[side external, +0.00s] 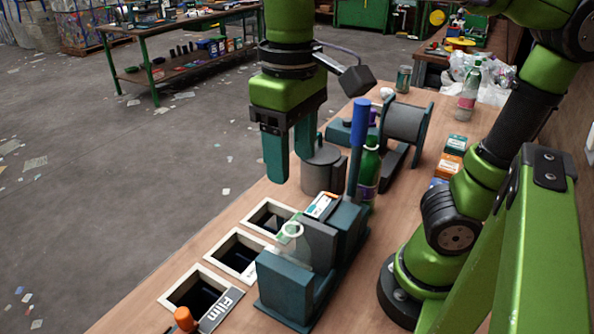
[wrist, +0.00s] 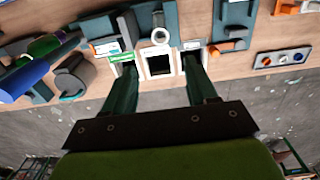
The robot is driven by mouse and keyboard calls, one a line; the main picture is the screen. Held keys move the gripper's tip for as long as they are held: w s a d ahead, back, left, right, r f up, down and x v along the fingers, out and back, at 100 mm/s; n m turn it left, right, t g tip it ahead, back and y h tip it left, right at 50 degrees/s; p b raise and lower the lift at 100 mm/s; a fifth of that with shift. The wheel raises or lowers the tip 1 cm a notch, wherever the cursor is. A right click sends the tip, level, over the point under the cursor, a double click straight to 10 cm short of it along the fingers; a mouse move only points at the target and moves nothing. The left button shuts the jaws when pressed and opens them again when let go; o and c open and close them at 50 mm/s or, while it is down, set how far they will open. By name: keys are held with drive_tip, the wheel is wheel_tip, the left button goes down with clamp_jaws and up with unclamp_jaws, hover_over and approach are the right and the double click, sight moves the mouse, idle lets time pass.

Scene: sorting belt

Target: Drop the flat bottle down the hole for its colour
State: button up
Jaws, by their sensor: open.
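A pale, see-through flat bottle (side external: 293,248) with a white ring-shaped top stands in a teal holder (side external: 283,292) on the bench; its ring top (wrist: 160,36) shows in the wrist view. Three square holes with pale frames lie in a row beside the holder: a far hole (side external: 268,217), a middle hole (side external: 235,254) and a near hole (side external: 197,290). Plates stand by the holes; the near one reads "Film", the others are too small to read. My gripper (side external: 291,168) is open and empty, above the bench beyond the far hole and apart from the bottle.
A green bottle (side external: 369,168) and a tall blue cylinder (side external: 358,135) stand behind the holder. A grey round container (side external: 322,172) stands close to my gripper. An orange knob (side external: 184,319) is at the near edge. Floor lies open to the left.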

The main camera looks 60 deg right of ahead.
sight(293, 237)
wheel_tip(293, 237, down, 16)
drive_tip(key=shift+f, duration=0.1)
idle(0.4)
drive_tip(key=shift+c, duration=0.4)
drive_tip(key=c, duration=0.9)
drive_tip(key=shift+r, duration=4.6)
drive_tip(key=shift+c, duration=0.3)
drive_tip(key=shift+r, duration=2.95)
clamp_jaws()
